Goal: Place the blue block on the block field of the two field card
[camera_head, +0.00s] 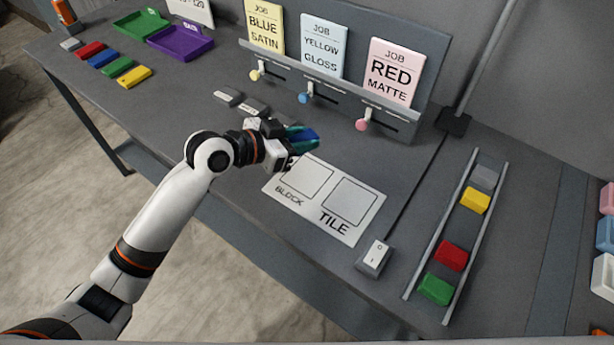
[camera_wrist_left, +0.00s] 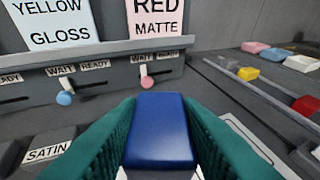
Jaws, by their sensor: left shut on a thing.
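The blue block (camera_wrist_left: 160,130) is between the teal fingers of my left gripper (camera_head: 299,139), which is shut on it. In the head view the blue block (camera_head: 306,135) shows at the fingertips, just beyond the upper edge of the white two field card (camera_head: 333,229). The card lies on the table with a BLOCK field (camera_head: 307,176) on the left and a TILE field (camera_head: 350,201) on the right. Both fields look empty. I cannot tell the block's exact height above the table. My right gripper is not in view.
A job card rack (camera_head: 330,85) with sliders stands behind the card. A rocker switch box (camera_head: 374,258) is right of the card. A rail (camera_head: 457,230) with coloured blocks is further right. Several blocks, a green tray (camera_head: 141,26) and a purple tray (camera_head: 180,42) are at the far left.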

